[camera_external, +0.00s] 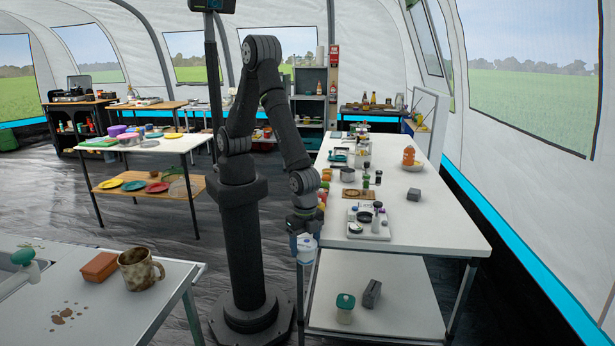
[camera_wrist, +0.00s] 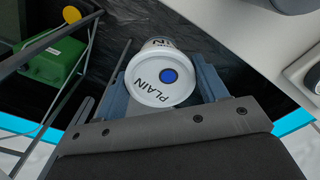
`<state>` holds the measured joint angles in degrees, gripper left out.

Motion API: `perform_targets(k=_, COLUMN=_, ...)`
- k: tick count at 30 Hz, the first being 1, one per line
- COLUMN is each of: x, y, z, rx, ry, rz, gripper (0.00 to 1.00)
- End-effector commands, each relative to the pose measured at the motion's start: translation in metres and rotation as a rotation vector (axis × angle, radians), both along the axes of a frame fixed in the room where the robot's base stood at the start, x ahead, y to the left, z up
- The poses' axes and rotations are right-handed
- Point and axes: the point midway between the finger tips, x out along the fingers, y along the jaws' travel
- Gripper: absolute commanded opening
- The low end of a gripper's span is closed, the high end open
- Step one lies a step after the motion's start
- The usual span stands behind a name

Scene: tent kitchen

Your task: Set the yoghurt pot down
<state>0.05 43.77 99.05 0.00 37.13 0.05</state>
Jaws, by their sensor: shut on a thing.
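The yoghurt pot (camera_wrist: 150,92) is white, with "PLAIN" and a blue dot on the face towards the wrist camera. My gripper (camera_wrist: 163,72) is shut on it, one grey finger on each side. In the external view my gripper (camera_external: 305,224) points down and holds the pot (camera_external: 306,246) at the near left corner of the long white table (camera_external: 430,232). The pot hangs outside the table edge, with dark floor beneath it in the wrist view. Its far side is hidden.
The lower shelf (camera_external: 395,305) holds a green-lidded jar (camera_external: 345,308) and a dark grey block (camera_external: 372,293).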

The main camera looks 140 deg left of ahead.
Motion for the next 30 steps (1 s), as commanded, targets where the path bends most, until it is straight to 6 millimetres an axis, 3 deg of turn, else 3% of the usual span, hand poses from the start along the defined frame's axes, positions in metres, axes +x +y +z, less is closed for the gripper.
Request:
perform_targets(k=17, x=0.001, y=0.000, z=0.007, rx=0.000, ry=-0.002, rz=0.001, gripper=0.40)
perform_targets(k=20, x=0.001, y=0.000, z=0.025, rx=0.000, ry=-0.005, rz=0.001, gripper=0.40)
perform_targets(k=23, x=0.002, y=0.000, z=0.055, rx=0.000, ry=-0.008, rz=0.001, gripper=0.40)
perform_targets(k=30, x=0.001, y=0.000, z=0.149, rx=0.000, ry=-0.009, rz=0.002, gripper=0.40)
